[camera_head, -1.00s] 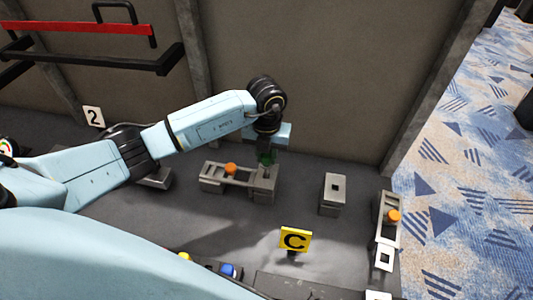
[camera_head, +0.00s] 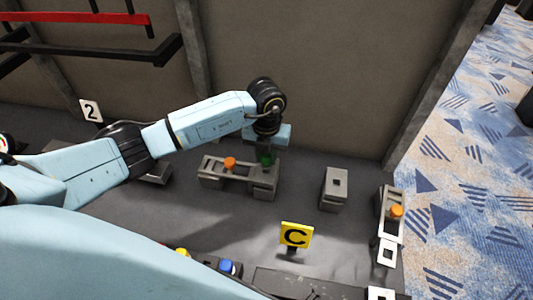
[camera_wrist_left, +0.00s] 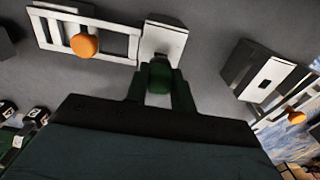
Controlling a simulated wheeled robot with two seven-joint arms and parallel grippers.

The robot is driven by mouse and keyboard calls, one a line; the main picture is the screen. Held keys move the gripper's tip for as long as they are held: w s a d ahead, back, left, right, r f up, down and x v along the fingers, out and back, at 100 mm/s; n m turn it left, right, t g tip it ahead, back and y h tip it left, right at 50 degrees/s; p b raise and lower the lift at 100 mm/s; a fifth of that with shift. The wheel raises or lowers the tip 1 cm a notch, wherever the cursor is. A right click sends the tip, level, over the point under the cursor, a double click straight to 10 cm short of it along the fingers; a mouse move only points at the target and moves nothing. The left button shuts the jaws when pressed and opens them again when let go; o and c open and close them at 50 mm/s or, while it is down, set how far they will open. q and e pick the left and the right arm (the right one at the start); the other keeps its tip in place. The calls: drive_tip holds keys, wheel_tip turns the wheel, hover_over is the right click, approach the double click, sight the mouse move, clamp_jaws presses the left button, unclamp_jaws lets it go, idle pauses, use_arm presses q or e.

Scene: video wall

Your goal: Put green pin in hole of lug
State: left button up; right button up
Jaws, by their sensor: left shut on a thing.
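My left gripper (camera_head: 266,158) points down at the grey lug block (camera_head: 264,183), which stands at the right end of a slotted grey bracket (camera_head: 229,174) with an orange knob (camera_head: 230,163). The gripper is shut on the green pin (camera_head: 267,159). In the left wrist view the green pin (camera_wrist_left: 159,76) sits between the dark fingers, over the near part of the lug's pale top (camera_wrist_left: 164,39). The pin's lower end and the hole are hidden, so I cannot tell whether the pin is in the hole. My right gripper is not in view.
A separate grey block with a square hole (camera_head: 335,188) stands to the right. Beyond it is another slotted bracket with an orange knob (camera_head: 396,211). A yellow "C" sign (camera_head: 295,236) stands in front. A wall (camera_head: 310,80) rises behind the bench.

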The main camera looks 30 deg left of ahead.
use_arm(q)
drive_tip(key=shift+f, duration=0.2)
idle(0.5)
drive_tip(key=shift+f+b, duration=0.6)
drive_tip(key=shift+f, duration=0.1)
drive_tip(key=o, duration=1.6)
drive_tip(key=shift+c, duration=0.2)
drive_tip(key=shift+r+p, duration=2.9)
drive_tip(key=shift+r, duration=0.6)
drive_tip(key=shift+r, duration=0.1)
